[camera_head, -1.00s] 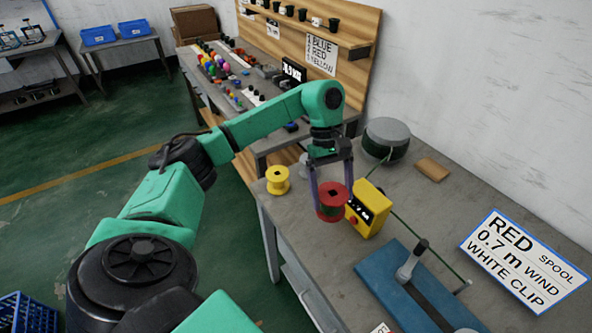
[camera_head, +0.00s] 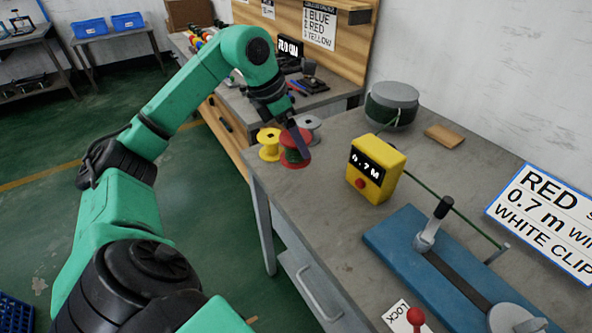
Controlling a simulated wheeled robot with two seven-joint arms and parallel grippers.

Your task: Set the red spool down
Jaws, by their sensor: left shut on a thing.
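My right gripper is not in view.
A yellow meter (camera_head: 375,169) reading 0.7 M stands to the right. The tabletop between spools and meter is clear.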

